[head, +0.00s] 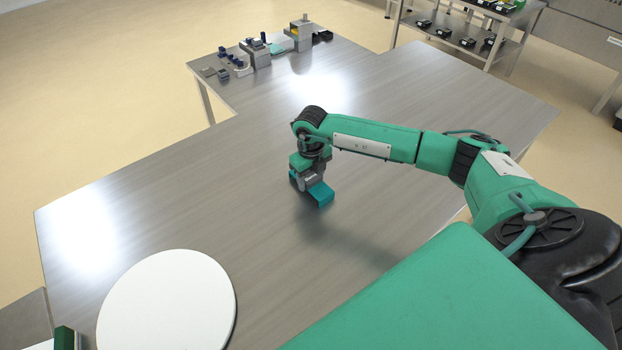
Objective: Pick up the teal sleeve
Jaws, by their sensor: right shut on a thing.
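The teal sleeve (321,195) is a small flat-sided teal piece in the head view, just below my right gripper (311,185) over the middle of the steel table. The right gripper points down and is shut on the sleeve. The gripper hides part of the sleeve, and I cannot tell whether the sleeve touches the table. My left gripper is not in view.
A white round disc (168,305) is at the front left of the steel table (150,215). A shelf with black trays (462,42) is beyond. The table's middle is mostly clear.

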